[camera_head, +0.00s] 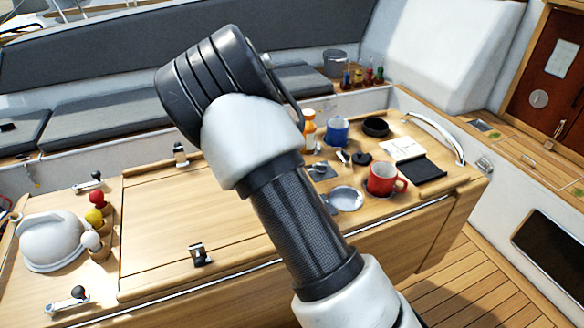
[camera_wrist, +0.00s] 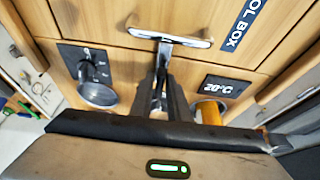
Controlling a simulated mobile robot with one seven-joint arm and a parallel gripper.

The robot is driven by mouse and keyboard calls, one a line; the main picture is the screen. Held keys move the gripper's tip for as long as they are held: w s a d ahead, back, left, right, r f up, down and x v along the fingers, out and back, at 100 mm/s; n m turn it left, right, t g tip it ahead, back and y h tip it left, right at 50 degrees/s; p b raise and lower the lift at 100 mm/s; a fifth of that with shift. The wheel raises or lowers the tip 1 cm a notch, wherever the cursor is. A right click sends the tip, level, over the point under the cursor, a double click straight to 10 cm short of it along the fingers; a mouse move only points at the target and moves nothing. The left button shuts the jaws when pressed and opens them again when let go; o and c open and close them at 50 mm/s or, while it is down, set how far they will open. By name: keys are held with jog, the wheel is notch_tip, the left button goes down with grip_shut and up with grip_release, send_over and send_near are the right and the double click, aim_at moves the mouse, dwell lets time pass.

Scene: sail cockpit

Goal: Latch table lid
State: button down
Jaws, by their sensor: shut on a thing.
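The wooden table lid (camera_head: 185,220) lies flat on the cockpit table in the head view. One dark metal latch (camera_head: 200,255) sits at its near edge and another latch (camera_head: 180,153) at its far edge. In the wrist view a T-shaped metal latch (camera_wrist: 165,37) has its bar lying across a wooden seam, beside a "TOOL BOX" style label, partly cut off. Its stem runs down between the fingers of my gripper (camera_wrist: 160,88), which is shut on it. In the head view my arm hides my gripper and the table behind it.
A red mug (camera_head: 383,180), a blue mug (camera_head: 337,131) and a metal dish (camera_head: 346,198) stand on the table's right. A white dome (camera_head: 50,240) is at left.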

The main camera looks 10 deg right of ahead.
jog(key=shift+m, duration=0.3)
jog(key=c, duration=1.8)
grip_release()
jog(key=shift+c, duration=0.2)
jog(key=shift+r, duration=0.1)
jog(key=v, duration=1.7)
jog(key=shift+r, duration=0.15)
jog(key=shift+w, duration=0.1)
